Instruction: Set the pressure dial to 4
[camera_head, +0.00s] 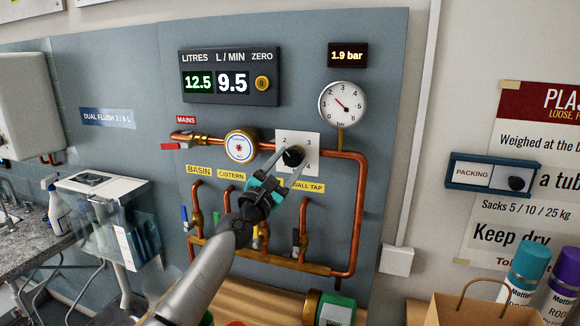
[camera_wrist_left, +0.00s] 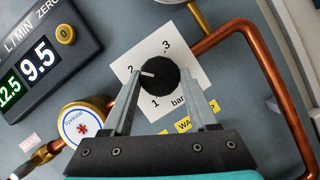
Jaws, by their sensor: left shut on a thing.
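The pressure dial is a black knob (camera_head: 293,156) on a white plate (camera_head: 313,138) marked 2, 3 and 4, with a 1 showing in the left wrist view. In that view the knob (camera_wrist_left: 162,76) carries a white pointer line aimed at the 2. My left gripper (camera_head: 291,159) is shut on the knob, with one finger on each side of it in the left wrist view (camera_wrist_left: 163,74). The 4 is hidden there by a finger. The small display (camera_head: 348,55) above reads 1.9 bar. My right gripper is not in view.
Copper pipes (camera_head: 358,220) run right of and below the plate. A round white gauge (camera_head: 342,103) is above right, and a round brass-rimmed meter (camera_head: 241,146) is at left. A litres display (camera_head: 229,77) is above left. Valves with coloured levers stand below.

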